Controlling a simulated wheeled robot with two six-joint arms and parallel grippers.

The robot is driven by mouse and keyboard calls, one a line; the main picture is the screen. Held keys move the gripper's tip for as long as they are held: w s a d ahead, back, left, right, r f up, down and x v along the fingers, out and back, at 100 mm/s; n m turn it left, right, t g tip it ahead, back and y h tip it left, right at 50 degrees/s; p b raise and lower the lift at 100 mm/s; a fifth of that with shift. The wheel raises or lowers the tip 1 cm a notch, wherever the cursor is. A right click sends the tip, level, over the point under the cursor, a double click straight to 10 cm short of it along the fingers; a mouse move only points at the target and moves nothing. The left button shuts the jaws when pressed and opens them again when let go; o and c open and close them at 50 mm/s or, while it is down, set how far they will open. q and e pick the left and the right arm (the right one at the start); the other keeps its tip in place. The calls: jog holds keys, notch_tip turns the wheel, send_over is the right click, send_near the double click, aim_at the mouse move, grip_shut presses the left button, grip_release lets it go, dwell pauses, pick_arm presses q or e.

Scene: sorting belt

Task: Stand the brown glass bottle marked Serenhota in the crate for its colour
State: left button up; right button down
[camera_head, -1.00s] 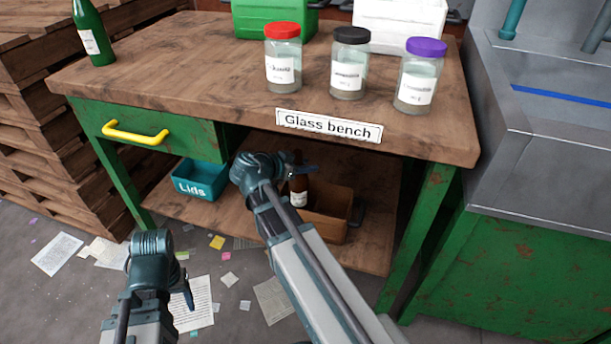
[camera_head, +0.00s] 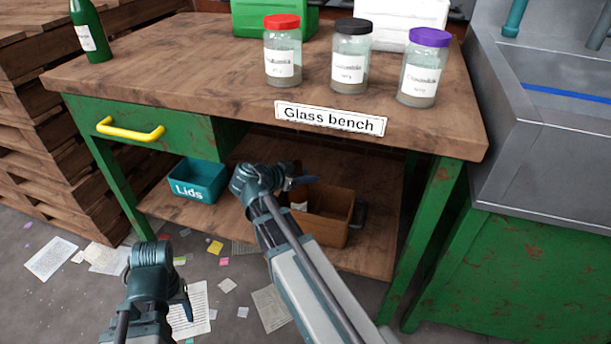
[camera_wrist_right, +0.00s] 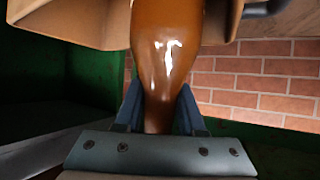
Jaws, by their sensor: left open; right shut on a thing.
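The brown glass bottle (camera_head: 298,195) is upright at the left end of the brown crate (camera_head: 334,231) on the bench's lower shelf. Its lower part is hidden by the crate's wall, and only the top of its white label shows, too small to read. My right gripper (camera_head: 304,181) is shut on the bottle's neck. In the right wrist view the bottle (camera_wrist_right: 166,50) runs from between the jaws (camera_wrist_right: 159,112) to between the crate's walls (camera_wrist_right: 60,22); its base is out of frame. My left gripper (camera_head: 186,303) is open and empty, low above the floor.
A teal Lids bin (camera_head: 197,181) stands left on the lower shelf. The benchtop (camera_head: 180,70) above carries a green bottle (camera_head: 90,32), three lidded jars (camera_head: 350,58), a green crate (camera_head: 262,18) and a white crate (camera_head: 400,22). A bench leg (camera_head: 428,240) stands right of the brown crate.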

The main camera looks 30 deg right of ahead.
jog(key=shift+c, duration=2.4)
grip_release()
jog(key=shift+r, duration=0.15)
jog(key=shift+r+p, duration=0.3)
jog(key=shift+p, duration=0.1)
jog(key=shift+r+p, duration=0.5)
jog(key=p+v, duration=0.5)
jog(key=v, duration=0.6)
jog(key=shift+a, duration=0.45)
jog(key=shift+s+f, duration=0.1)
